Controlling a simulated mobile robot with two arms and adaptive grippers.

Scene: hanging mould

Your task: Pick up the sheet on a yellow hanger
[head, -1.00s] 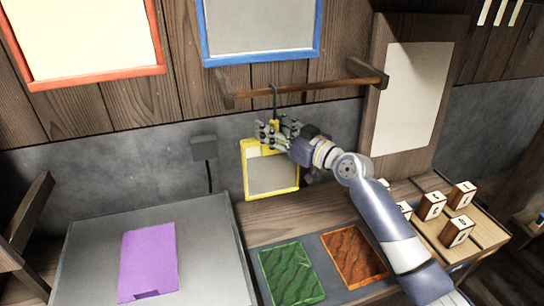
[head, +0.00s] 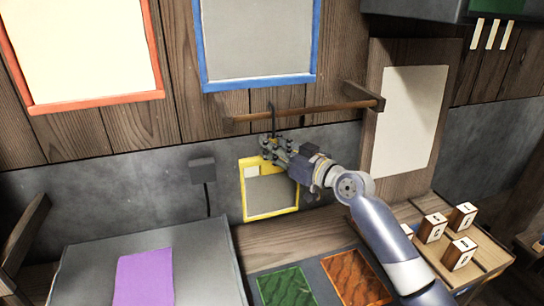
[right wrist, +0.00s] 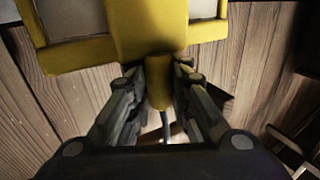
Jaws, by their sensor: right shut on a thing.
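The yellow hanger (head: 243,190) is a square yellow frame around a grey sheet (head: 271,193). It hangs upright below a wooden rod (head: 310,110), and its dark hook (head: 270,118) reaches up to the rod. I cannot tell whether the hook bears on it. My right gripper (head: 270,147) is shut on the hanger's top neck. In the right wrist view, the fingers (right wrist: 160,82) close on both sides of the yellow neck (right wrist: 159,92), just beyond the broad yellow top piece. My left gripper is not in view.
A blue frame (head: 262,82) and an orange frame (head: 97,103) are on the wall above. A pale panel (head: 408,120) stands right of the rod. A purple sheet (head: 144,277) lies on a grey surface (head: 215,262). Green (head: 286,287) and orange (head: 356,279) mats and several numbered blocks (head: 462,216) are below right.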

